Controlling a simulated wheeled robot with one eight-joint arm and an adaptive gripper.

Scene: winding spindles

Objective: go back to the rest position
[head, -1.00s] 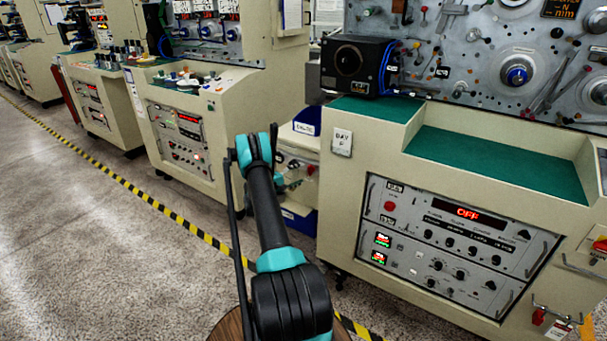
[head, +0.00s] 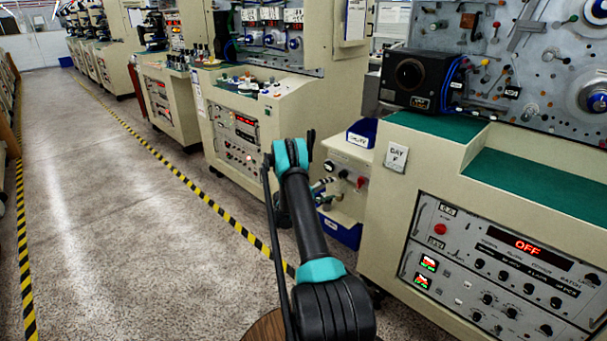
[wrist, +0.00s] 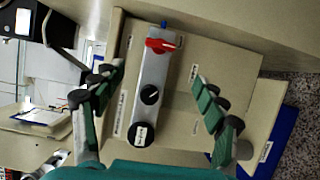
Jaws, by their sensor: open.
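My gripper (wrist: 155,85) is open in the wrist view, with its two green-padded fingers spread wide and nothing between them in its hold. Beyond the fingers is a grey control strip (wrist: 151,75) with a red handle (wrist: 160,46) and black knobs, on a beige cabinet (wrist: 185,70). In the head view my arm reaches forward from the bottom centre, and the gripper is mostly hidden behind its far joint, near a small beige cabinet (head: 348,172).
A large beige machine (head: 405,225) with an "OFF" display stands close on the right. Blue bins (head: 340,229) sit by the small cabinet. More winding machines (head: 235,125) line the aisle. The speckled floor (head: 110,200) between yellow-black tape lines is clear on the left.

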